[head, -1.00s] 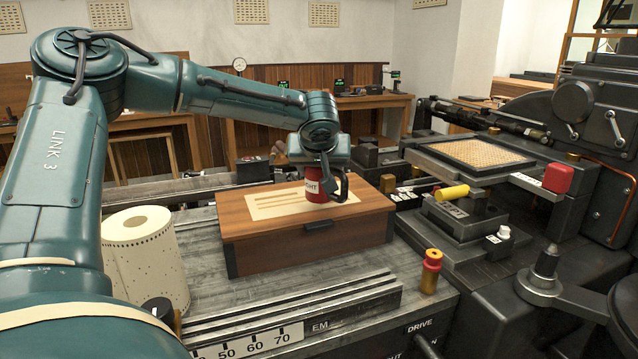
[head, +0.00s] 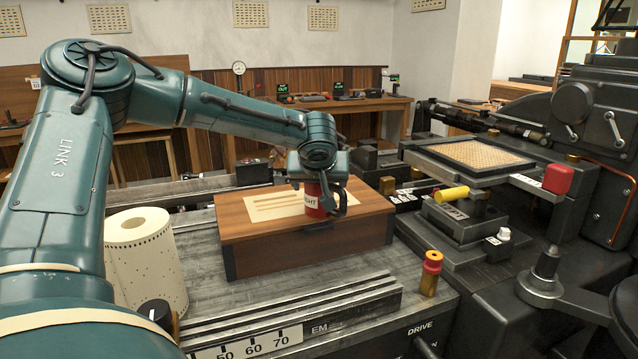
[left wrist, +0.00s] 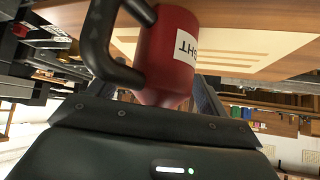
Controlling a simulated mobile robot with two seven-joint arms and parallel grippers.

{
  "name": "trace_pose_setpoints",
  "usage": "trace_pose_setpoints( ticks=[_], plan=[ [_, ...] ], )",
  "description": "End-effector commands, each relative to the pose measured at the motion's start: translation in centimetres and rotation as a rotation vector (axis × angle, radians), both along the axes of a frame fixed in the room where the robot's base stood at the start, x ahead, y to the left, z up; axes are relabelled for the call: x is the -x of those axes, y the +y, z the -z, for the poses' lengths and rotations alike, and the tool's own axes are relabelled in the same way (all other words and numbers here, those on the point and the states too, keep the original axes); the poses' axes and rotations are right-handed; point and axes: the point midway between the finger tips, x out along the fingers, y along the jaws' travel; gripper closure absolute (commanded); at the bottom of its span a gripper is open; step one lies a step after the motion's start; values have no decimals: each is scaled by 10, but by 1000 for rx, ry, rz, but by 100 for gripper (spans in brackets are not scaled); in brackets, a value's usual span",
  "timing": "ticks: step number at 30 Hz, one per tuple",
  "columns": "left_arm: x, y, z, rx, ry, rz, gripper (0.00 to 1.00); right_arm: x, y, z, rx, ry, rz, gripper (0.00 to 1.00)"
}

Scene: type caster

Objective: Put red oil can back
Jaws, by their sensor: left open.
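My right gripper is in neither view.
A paper roll (head: 145,258) stands left of the box. A small red-and-brass piece (head: 431,272) stands at the front right. A machine with a yellow knob (head: 452,193) and a red block (head: 557,178) fills the right.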

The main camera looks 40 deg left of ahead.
Motion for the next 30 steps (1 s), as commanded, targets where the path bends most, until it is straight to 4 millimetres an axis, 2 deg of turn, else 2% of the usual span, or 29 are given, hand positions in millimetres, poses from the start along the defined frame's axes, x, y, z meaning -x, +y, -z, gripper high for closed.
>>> trace_pose_setpoints(
  ticks=[7,12,21,30],
  plan=[
    [2,-3,-8,0,-2,1,23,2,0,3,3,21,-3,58],
    [20,-17,-31,1,-5,4,23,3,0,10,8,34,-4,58],
    [53,-45,-74,-1,-2,2,23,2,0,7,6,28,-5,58],
    [65,-55,-88,-1,1,1,23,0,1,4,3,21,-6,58]
  ],
)
